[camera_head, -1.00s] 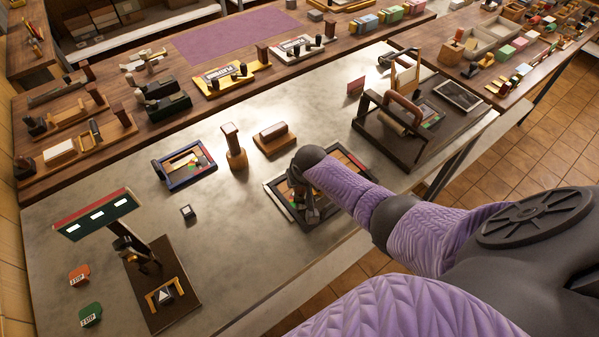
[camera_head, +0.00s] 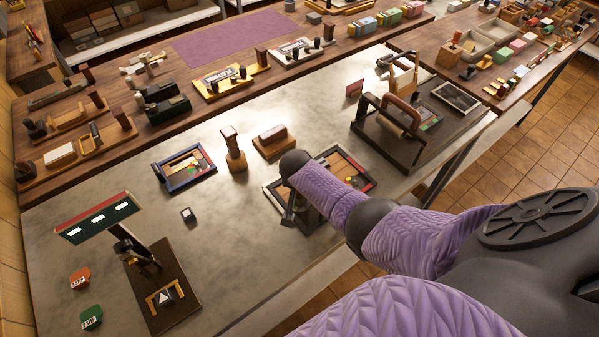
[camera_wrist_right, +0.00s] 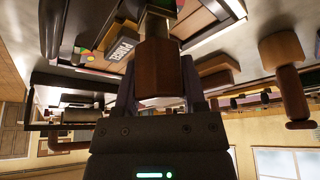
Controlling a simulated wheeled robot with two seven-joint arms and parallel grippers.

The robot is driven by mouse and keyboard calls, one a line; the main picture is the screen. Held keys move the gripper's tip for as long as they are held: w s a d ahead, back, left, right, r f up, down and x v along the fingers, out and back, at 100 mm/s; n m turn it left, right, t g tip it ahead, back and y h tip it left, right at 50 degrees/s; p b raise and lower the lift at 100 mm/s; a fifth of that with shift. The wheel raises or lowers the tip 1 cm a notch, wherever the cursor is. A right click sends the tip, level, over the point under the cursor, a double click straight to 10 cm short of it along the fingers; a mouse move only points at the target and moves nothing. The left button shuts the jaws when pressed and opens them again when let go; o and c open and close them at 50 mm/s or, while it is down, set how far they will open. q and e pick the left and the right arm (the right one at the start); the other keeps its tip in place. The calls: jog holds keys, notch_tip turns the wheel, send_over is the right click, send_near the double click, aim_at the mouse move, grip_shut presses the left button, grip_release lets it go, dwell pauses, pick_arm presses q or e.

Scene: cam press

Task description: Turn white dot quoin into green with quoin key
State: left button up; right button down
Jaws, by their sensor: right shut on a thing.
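My right arm reaches over a dark chase (camera_head: 366,160) with wooden furniture and coloured pieces inside. My right gripper (camera_head: 291,214) is over the chase's left part, mostly hidden by my forearm in the head view. In the right wrist view the gripper (camera_wrist_right: 158,92) is shut on a brown wooden handle (camera_wrist_right: 158,68), which I take for the quoin key. The key's tip is hidden, so I cannot tell whether it touches a quoin. A yellow dot (camera_head: 348,180) shows in the chase; I cannot make out a white dot. My left gripper is not in view.
A blue-edged chase (camera_head: 171,185), a wooden-handled tool (camera_head: 233,150) and a wooden block tool (camera_head: 271,141) stand behind. A hand press (camera_head: 400,146) is at right. A signboard stand (camera_head: 98,218) is at left.

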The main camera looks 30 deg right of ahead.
jog(key=shift+m+g+h, duration=0.3)
jog(key=shift+m+h, duration=0.1)
jog(key=shift+m, duration=0.7)
jog(key=shift+f+m+g+b, duration=0.1)
jog(key=shift+m+g+b, duration=0.2)
jog(key=shift+m+b, duration=0.4)
jog(key=shift+m, duration=0.5)
jog(key=shift+n+p, duration=0.35)
jog(key=shift+n, duration=0.05)
jog(key=shift+r, duration=0.2)
